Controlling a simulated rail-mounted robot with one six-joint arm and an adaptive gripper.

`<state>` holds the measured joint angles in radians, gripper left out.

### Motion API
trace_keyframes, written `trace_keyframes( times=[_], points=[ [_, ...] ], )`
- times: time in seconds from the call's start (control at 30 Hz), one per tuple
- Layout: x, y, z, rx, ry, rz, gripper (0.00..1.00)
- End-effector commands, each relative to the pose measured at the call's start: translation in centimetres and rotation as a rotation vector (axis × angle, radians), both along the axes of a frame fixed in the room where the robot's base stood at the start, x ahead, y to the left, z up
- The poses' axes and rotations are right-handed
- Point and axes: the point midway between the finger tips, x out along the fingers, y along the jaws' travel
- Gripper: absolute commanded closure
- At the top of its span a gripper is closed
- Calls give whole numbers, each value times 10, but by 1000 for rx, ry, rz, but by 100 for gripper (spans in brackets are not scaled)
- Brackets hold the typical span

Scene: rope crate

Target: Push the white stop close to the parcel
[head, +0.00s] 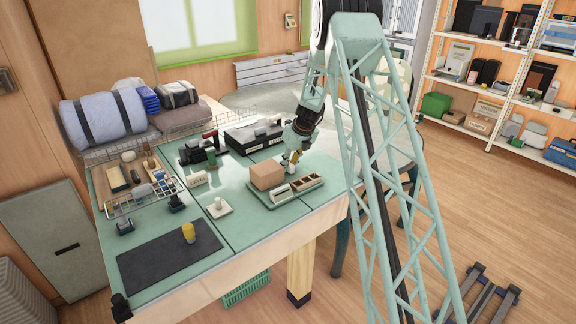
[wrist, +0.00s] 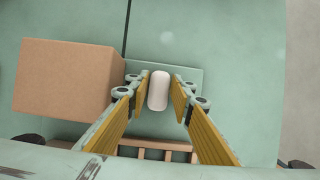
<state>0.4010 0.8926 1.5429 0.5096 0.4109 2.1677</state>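The parcel (head: 267,174) is a plain brown box on the green table. In the wrist view the parcel (wrist: 68,78) is at the left. The white stop (wrist: 158,91) is a small rounded white piece over a pale green plate (wrist: 188,75), to the right of the parcel with a gap between them. My gripper (wrist: 160,92) has its yellow-padded fingers apart, one on each side of the stop, with narrow gaps showing. In the head view my gripper (head: 292,163) points down just behind and right of the parcel; I cannot make out the stop there.
A wooden compartment tray (head: 307,183) sits just right of the parcel. A black case (head: 253,136) and a dark device (head: 195,151) stand behind. A white piece on a flat base (head: 219,207) and a dark mat (head: 168,255) lie left. Table between is clear.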

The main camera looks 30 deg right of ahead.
Motion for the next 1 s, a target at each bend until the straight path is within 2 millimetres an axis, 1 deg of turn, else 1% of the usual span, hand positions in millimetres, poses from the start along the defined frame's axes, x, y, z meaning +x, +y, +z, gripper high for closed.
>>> trace_keyframes(
  times=[0.03, 0.1, 0.57, 0.77, 1.0],
  points=[
    [0, 0, 0, 0, 0, 0, 74],
    [0, 0, 0, 0, 0, 0, 69],
    [-1, 0, 3, 0, 0, 0, 69],
    [-6, -1, 14, 0, 0, 0, 69],
    [-15, -3, 38, 0, -1, -1, 69]
  ],
)
